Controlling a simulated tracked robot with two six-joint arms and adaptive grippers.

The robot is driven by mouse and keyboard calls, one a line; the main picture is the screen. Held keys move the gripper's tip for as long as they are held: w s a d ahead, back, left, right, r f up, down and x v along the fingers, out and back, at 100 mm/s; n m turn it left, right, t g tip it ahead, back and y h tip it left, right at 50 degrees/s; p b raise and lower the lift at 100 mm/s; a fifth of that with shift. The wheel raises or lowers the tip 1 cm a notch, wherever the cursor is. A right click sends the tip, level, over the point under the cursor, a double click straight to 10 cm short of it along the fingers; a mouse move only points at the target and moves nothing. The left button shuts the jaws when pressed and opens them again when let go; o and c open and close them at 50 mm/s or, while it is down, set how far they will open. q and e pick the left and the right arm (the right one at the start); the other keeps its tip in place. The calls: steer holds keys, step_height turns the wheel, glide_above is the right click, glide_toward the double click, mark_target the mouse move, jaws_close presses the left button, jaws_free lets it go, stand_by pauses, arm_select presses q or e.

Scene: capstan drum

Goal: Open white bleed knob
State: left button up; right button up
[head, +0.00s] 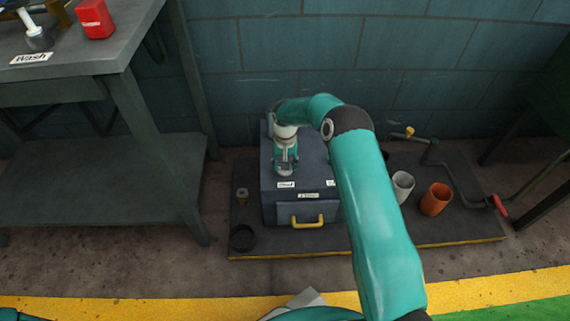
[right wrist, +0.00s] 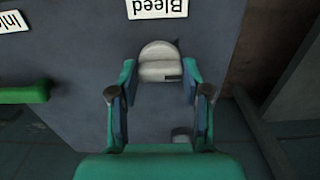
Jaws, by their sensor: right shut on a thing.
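The white bleed knob (right wrist: 158,62) shows in the right wrist view, just beyond the upside-down "Bleed" label (right wrist: 157,8) on the dark grey box. My right gripper (right wrist: 160,82) has a finger on each side of the knob and is shut on it. In the head view my right gripper (head: 286,165) points down at the top of the dark grey box (head: 270,205), near its left side. There the knob is hidden under the gripper. My left gripper is not in view.
The box has a yellow front handle (head: 307,222) and stands on a dark, yellow-edged platform (head: 375,240). A white cup (head: 402,187), an orange cup (head: 436,199) and a red-handled crank (head: 499,206) are to its right. A workbench (head: 75,66) stands left.

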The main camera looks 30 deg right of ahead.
steer(key=shift+w+r, duration=0.1)
steer(key=shift+w, duration=0.1)
steer(key=o, duration=1.2)
steer(key=shift+s, duration=0.1)
steer(key=shift+c, duration=0.2)
step_height(320, 180, up, 12)
steer(key=shift+a, duration=0.1)
